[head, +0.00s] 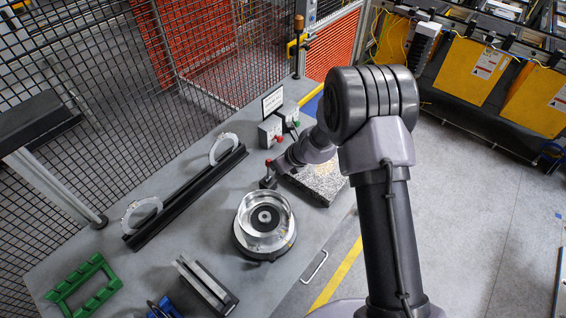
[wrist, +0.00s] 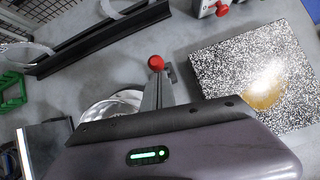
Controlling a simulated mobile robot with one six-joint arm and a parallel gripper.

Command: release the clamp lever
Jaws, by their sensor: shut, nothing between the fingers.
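The clamp lever shows as a red ball knob (head: 268,162) just behind the round fixture in the head view. In the wrist view the red knob (wrist: 156,62) is at the tips of my fingers; I cannot tell whether they touch it. The rest of the lever is hidden. My gripper (head: 268,182) is low over the bench, beside the fixture. In the wrist view my gripper (wrist: 158,88) has its fingers together with nothing between them. The round fixture (head: 250,240) carries a shiny metal ring (head: 283,210); part of the ring (wrist: 105,106) shows left of the fingers.
A speckled plate (head: 325,190) lies to the right under my arm. A black rail (head: 190,195) with two pale rings stands at the left. Control boxes (head: 270,132) stand at the back. A green rack (head: 85,285) and a grey slotted block (head: 205,285) are in front.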

